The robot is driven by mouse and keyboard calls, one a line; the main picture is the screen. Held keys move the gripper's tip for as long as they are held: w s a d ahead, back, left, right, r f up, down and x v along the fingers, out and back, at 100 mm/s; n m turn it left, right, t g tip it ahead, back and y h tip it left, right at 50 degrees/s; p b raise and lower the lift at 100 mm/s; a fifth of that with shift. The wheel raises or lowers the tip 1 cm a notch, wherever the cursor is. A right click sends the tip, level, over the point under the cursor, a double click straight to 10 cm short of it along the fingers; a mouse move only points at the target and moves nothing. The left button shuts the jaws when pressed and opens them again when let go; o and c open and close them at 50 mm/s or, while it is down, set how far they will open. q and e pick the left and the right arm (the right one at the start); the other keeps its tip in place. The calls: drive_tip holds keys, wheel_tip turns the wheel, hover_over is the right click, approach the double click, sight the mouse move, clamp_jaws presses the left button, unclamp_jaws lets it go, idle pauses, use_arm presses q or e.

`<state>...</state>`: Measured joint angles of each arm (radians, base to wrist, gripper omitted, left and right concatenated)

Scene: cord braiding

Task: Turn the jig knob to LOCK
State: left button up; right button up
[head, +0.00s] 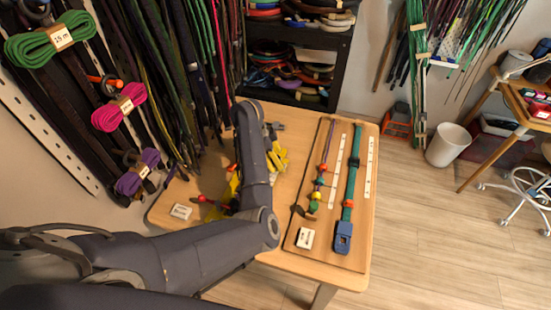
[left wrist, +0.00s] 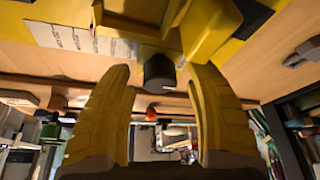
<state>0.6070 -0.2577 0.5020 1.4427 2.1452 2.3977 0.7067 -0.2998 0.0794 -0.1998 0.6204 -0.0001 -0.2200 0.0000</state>
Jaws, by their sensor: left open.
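In the left wrist view the jig is a yellow and black body (left wrist: 210,25) across the top, with a white printed label (left wrist: 80,40). Its dark, round knob (left wrist: 159,72) sticks out between the tips of my left gripper (left wrist: 157,84). The gripper's two yellow ribbed fingers are open, one on each side of the knob, with gaps visible. In the head view my left forearm hides most of the jig, and yellow parts show on both sides of it. I cannot read the knob's setting. My right gripper is not in view.
A wooden board (head: 361,259) on the table's right holds beaded cords, pale rulers and a blue clamp (head: 343,237). White cards lie on the table (head: 180,211) and board (head: 305,238). Hanging cords (head: 200,70) crowd the back left. Open floor lies right of the table.

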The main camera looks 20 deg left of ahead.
use_arm(q)
clamp_jaws()
idle(0.4)
drive_tip(key=shift+m, duration=0.3)
drive_tip(key=m+g, duration=0.1)
drive_tip(key=m, duration=0.2)
drive_tip(key=shift+g, duration=0.3)
drive_tip(key=m+g, duration=0.1)
drive_tip(key=m, duration=0.2)
drive_tip(key=shift+m, duration=0.4)
drive_tip(key=m+g, duration=0.2)
drive_tip(key=m, duration=0.2)
drive_tip(key=shift+d, duration=0.15)
drive_tip(key=shift+m+g+y, duration=0.4)
drive_tip(key=shift+m+y, duration=0.3)
drive_tip(key=shift+m, duration=1)
